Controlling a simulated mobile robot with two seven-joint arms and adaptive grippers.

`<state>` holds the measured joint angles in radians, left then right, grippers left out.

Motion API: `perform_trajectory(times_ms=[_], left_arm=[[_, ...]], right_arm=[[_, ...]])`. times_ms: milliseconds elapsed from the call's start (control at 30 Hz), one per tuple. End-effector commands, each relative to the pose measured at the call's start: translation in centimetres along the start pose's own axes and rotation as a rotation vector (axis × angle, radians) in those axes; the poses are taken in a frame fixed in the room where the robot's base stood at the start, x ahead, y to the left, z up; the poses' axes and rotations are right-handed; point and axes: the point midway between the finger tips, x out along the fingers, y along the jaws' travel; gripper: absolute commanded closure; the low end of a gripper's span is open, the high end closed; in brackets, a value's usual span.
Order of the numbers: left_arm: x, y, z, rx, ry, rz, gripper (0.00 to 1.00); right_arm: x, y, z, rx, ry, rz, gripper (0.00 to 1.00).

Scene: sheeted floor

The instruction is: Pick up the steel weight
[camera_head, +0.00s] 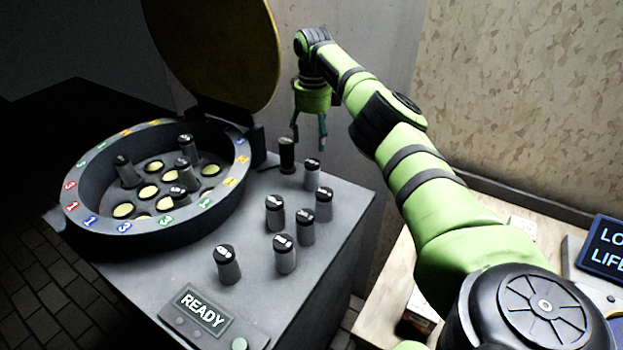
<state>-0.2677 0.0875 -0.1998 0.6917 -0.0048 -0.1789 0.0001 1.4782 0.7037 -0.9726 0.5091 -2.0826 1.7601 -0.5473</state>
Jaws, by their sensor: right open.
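Several steel weights, short grey cylinders with dark labelled caps, stand upright on the grey machine top (180,290). The far ones are a dark weight (287,156) and a grey weight (312,176). Others are a weight (324,205), a weight (275,213), a weight (284,254) and a front-left weight (227,265). Which one the task means cannot be told. My right gripper (308,143) is open, fingers pointing down, close above the far weights, with nothing seen between its fingers. My left gripper is not in view.
A round tray (165,235) with numbered rim holds a few more weights and has yellow-bottomed holes. Its lid (225,50) stands raised behind. A READY sign (202,310) is at the front. A wooden table (390,275) with another sign (605,247) is right.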

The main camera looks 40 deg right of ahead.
Motion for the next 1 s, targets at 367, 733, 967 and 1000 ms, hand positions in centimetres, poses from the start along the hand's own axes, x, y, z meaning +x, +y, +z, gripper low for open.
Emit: perform_trajectory(times_ms=[367, 733, 967, 1000], left_arm=[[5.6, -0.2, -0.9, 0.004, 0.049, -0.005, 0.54], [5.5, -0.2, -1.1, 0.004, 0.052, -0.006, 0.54], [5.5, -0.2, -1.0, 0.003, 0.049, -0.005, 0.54], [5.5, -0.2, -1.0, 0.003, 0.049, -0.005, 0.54]], right_arm=[[6.1, 0.0, 0.0, -0.001, 0.0, 0.0, 0.32], [10.5, 0.4, -0.2, -0.001, 0.004, 0.001, 0.32], [12.6, 0.4, -0.1, 0.0, 0.0, 0.0, 0.32], [12.7, 0.4, -0.1, 0.0, -0.001, 0.0, 0.32]])
